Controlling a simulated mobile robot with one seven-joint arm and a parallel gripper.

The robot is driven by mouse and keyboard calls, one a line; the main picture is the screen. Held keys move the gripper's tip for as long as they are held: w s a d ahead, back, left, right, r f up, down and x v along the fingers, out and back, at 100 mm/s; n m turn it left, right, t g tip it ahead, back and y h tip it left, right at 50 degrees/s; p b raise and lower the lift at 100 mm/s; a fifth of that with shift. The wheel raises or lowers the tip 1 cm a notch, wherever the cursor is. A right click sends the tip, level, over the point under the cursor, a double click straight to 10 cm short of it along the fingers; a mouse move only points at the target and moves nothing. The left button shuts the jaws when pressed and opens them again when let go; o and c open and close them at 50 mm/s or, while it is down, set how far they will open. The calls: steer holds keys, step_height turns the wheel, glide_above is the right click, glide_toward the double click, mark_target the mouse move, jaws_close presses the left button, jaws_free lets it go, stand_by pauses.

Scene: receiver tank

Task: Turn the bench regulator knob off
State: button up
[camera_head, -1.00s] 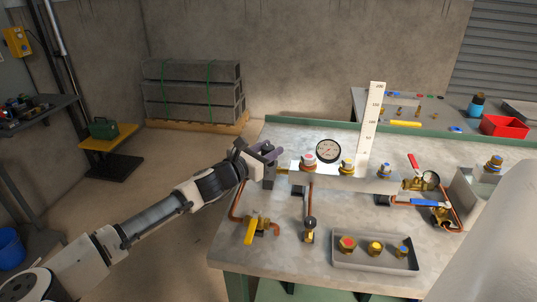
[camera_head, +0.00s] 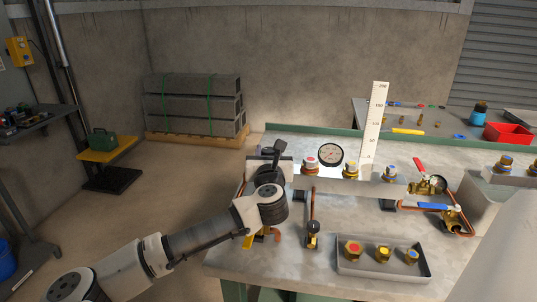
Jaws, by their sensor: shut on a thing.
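The pale manifold block (camera_head: 372,177) runs along the bench, with brass fittings on top and a round dial gauge (camera_head: 330,154) behind it. My gripper (camera_head: 276,158) is at the block's left end, with my wrist in front of that spot. It is shut on the bench regulator knob there. The knob itself is hidden behind my gripper and wrist, so its turned position cannot be seen.
A yellow-handled valve (camera_head: 249,242) is partly behind my wrist. A black-topped valve (camera_head: 313,228) and a tray (camera_head: 380,274) of brass fittings stand in front of the block. A white scale (camera_head: 375,125) rises behind it. Red-handled (camera_head: 420,166) and blue-handled (camera_head: 428,206) valves are at right.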

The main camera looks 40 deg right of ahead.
steer(key=shift+n+t+y, duration=0.3)
steer(key=shift+t+y, duration=0.1)
steer(key=shift+y, duration=0.2)
steer(key=o, duration=1)
steer(key=b+v, duration=0.2)
steer(key=v, duration=1.1)
steer(key=shift+s+a, duration=0.25)
steer(key=shift+a, duration=0.05)
